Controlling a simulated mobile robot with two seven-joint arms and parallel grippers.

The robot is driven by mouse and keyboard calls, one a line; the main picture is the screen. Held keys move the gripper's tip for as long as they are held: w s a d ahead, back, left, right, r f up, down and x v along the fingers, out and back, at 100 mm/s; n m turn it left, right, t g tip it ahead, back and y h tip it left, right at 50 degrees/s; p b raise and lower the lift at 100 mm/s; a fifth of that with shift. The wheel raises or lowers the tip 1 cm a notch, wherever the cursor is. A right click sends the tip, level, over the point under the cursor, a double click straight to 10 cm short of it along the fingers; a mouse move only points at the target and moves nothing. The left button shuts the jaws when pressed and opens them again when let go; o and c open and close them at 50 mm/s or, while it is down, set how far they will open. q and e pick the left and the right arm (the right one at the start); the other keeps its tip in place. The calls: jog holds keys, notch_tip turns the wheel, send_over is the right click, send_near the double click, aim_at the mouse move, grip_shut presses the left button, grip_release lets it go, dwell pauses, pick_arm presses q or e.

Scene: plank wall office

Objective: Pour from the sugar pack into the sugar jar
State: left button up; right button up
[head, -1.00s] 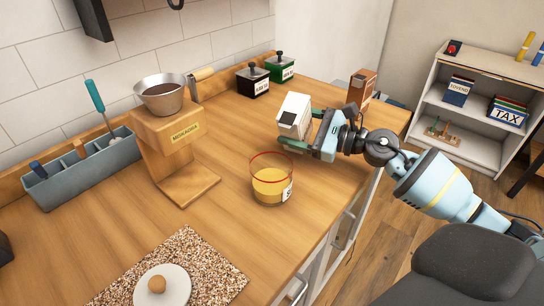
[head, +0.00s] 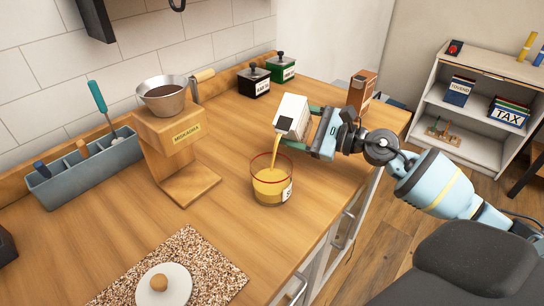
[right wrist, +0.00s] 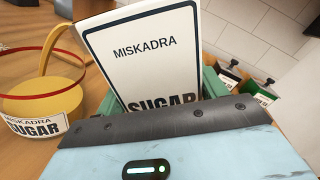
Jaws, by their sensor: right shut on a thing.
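The sugar pack (head: 292,115) is a white carton, tilted to the left above the counter. A yellow stream runs from its dark mouth into the sugar jar (head: 271,180), a clear glass with a red ring near its rim. The jar stands upright and holds yellow contents up to a level below the ring. My right gripper (head: 303,130) is shut on the pack. In the right wrist view the pack (right wrist: 145,55) reads "MISKADRA SUGAR", and the jar (right wrist: 40,100) with its "SUGAR" label is at the left. My left gripper is not in view.
A wooden stand (head: 175,150) with a metal pan is left of the jar. A speckled mat (head: 215,265) with a round knobbed lid (head: 160,290) lies in front. Black (head: 254,82) and green (head: 281,68) canisters and a brown box (head: 361,91) stand behind.

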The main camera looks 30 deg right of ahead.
aim_at(306, 116)
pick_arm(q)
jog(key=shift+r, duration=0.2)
pick_arm(e)
jog(key=shift+s+a+r+n, duration=0.15)
jog(key=shift+a+r+n, duration=0.05)
jog(key=shift+r+n, duration=0.25)
pick_arm(q)
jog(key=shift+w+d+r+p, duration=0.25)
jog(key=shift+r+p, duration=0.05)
jog(key=shift+p, duration=0.15)
pick_arm(e)
jog(key=shift+r+n, duration=0.4)
jog(key=shift+n, duration=0.15)
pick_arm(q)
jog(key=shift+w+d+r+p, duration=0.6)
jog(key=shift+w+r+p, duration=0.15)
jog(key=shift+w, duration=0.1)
pick_arm(e)
jog(key=shift+r+n, duration=0.9)
jog(key=shift+n, duration=0.3)
